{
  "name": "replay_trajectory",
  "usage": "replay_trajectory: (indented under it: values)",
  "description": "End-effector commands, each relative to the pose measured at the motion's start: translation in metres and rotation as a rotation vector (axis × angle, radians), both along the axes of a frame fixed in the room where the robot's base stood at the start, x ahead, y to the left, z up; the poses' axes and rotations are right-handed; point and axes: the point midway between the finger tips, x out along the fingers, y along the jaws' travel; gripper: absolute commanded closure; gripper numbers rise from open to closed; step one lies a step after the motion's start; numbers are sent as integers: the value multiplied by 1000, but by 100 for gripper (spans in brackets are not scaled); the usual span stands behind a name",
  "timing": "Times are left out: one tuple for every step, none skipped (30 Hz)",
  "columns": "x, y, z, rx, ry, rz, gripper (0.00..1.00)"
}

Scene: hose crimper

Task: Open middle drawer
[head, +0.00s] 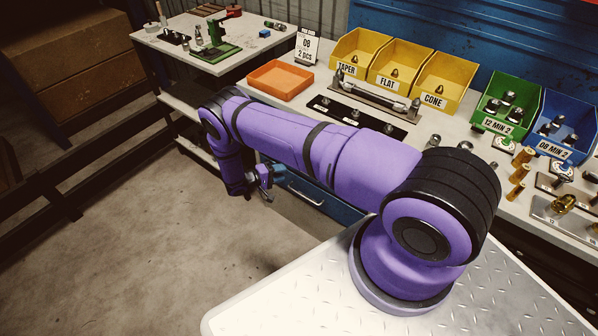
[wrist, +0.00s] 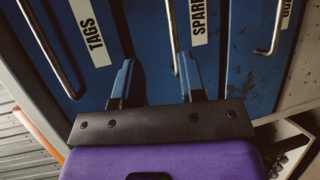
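Whether the fingertips reach past the handle cannot be told. In the head view, my gripper (head: 266,181) hangs in front of the bench, left of a blue drawer front with a handle (head: 305,196). My arm hides much of the drawers.
The "TAGS" drawer's handle (wrist: 50,50) is left of the middle one, and another drawer's handle (wrist: 270,32) is right. The workbench above carries an orange tray (head: 280,79), yellow bins (head: 398,68) and fittings. Open floor (head: 150,240) lies left of my arm.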

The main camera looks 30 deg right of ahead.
Motion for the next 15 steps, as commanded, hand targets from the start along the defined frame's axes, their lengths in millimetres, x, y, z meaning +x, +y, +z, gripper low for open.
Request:
replay_trajectory:
  values:
    - [-4, -1, -9, -10, 1, 9, 62]
    - [-5, -2, -12, -14, 0, 13, 62]
    - [-7, -2, -16, -19, 0, 18, 62]
    - [-8, -3, -18, -21, 0, 20, 62]
    - [-8, -3, -19, -23, -1, 21, 62]
    - [-9, -5, -20, -24, -2, 22, 62]
    - [-9, -7, -21, -24, -2, 23, 62]
    - [-9, -9, -21, -24, -2, 23, 62]
    - [-9, -13, -22, -24, -2, 22, 62]
    - [-10, -17, -22, -24, -2, 21, 62]
    - [-10, -21, -23, -24, -1, 20, 62]
    - [-10, -27, -24, -23, -1, 20, 62]
    - [-11, -32, -25, -23, 0, 20, 62]
    - [-11, -37, -26, -23, 0, 19, 62]
    - [-12, -45, -27, -23, 0, 19, 62]
